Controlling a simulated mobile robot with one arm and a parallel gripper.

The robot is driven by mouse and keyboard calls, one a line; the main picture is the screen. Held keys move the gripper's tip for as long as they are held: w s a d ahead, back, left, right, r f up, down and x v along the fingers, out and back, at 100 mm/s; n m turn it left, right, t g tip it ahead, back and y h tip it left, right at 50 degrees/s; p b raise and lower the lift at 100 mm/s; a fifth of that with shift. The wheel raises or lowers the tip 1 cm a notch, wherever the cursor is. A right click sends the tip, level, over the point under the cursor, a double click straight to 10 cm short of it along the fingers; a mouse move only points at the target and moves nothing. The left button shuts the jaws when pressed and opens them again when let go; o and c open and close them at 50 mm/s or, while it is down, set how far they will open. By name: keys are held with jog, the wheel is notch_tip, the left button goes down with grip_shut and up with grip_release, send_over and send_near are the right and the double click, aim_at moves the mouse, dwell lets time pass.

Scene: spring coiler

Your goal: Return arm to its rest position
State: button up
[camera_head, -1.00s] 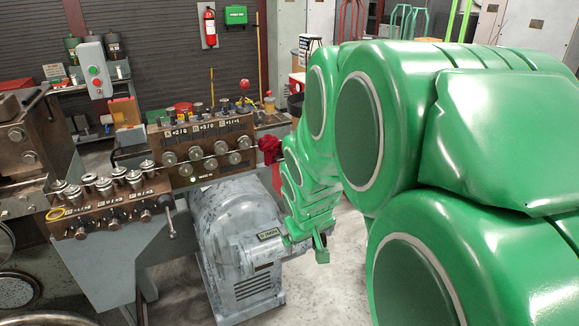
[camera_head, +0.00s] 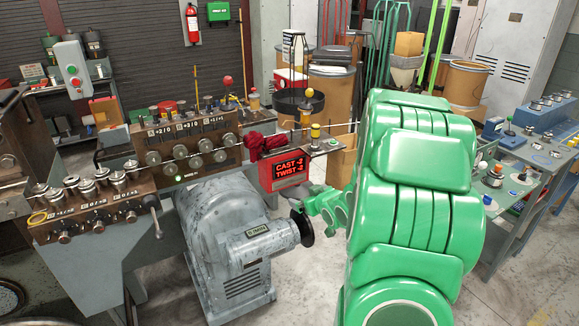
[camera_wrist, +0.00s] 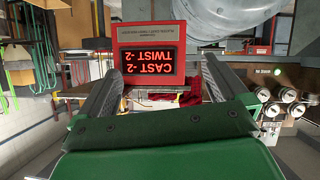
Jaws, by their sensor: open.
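My green arm (camera_head: 415,200) stands right of centre in the head view, folded upright, with its lower part reaching left. The end of my gripper (camera_head: 303,204) is small there, beside the grey motor housing and a dark disc (camera_head: 303,228). In the wrist view my gripper (camera_wrist: 163,70) shows two grey fingers spread wide, with nothing held between them. Beyond the fingers is a red display box (camera_wrist: 150,60) reading CAST -2 TWIST -2, upside down in that view. The same display box (camera_head: 286,168) faces forward in the head view.
The grey motor housing (camera_head: 225,225) stands left of my gripper. The coiler's roller blocks (camera_head: 185,148) are behind it. A red cloth (camera_head: 262,143) lies by the display. A workbench (camera_head: 530,150) stands at the right. Bare floor (camera_head: 300,290) shows between motor and arm.

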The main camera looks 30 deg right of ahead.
jog(key=s+d+m+t+y, duration=0.1)
jog(key=d+t, duration=0.3)
jog(key=t, duration=0.1)
jog(key=w, duration=1)
dwell(0.3)
jog(key=shift+s, duration=0.25)
dwell(0.5)
jog(key=s, duration=0.9)
jog(key=shift+s, duration=0.35)
jog(key=shift+w, duration=0.1)
